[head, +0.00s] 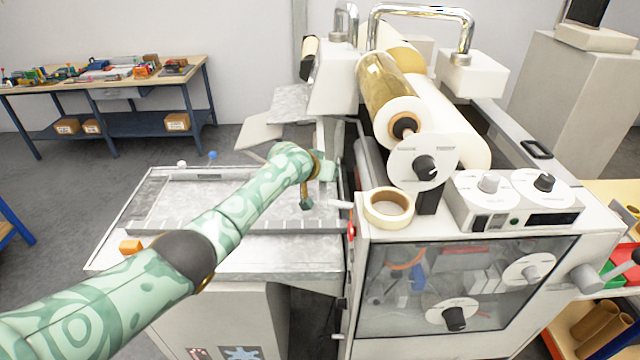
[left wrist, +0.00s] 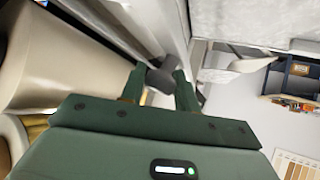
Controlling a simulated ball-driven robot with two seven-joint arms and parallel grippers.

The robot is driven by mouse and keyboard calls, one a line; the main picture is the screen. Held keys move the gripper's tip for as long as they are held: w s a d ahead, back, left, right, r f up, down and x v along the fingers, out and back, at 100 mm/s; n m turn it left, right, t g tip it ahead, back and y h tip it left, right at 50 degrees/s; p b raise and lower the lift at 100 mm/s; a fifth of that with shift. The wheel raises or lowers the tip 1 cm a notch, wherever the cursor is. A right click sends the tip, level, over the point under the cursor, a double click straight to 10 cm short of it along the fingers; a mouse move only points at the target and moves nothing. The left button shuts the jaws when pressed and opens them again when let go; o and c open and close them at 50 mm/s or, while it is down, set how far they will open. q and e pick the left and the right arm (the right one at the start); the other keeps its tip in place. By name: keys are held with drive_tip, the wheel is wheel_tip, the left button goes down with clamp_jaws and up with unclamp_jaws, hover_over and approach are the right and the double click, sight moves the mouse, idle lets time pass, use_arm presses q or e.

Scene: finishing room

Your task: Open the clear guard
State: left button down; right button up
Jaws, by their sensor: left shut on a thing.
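My left gripper (head: 310,192) reaches over the metal feed table to the roller side of the laminating machine. In the left wrist view its two green fingers (left wrist: 160,90) are shut on a dark grey knob-like grip (left wrist: 162,72). The grip sits beside a long pale bar or panel edge. The head view hides this grip behind the hand, and I cannot make out a clear guard sheet there for certain. A clear window panel (head: 385,318) on the machine's side cabinet is closed. My right gripper is not in view.
A tape roll (head: 388,207) and a control box (head: 515,212) sit on the machine. A film roll (head: 385,85) stands above the rollers. A workbench (head: 190,75) stands at the back left.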

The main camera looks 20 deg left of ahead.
use_arm(q)
drive_tip(key=shift+w+d+r, duration=0.1)
drive_tip(key=shift+d+r, duration=0.25)
drive_tip(key=shift+r, duration=0.2)
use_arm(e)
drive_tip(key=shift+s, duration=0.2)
use_arm(q)
drive_tip(key=c, duration=1.1)
unclamp_jaws()
drive_tip(key=shift+d+f, duration=0.1)
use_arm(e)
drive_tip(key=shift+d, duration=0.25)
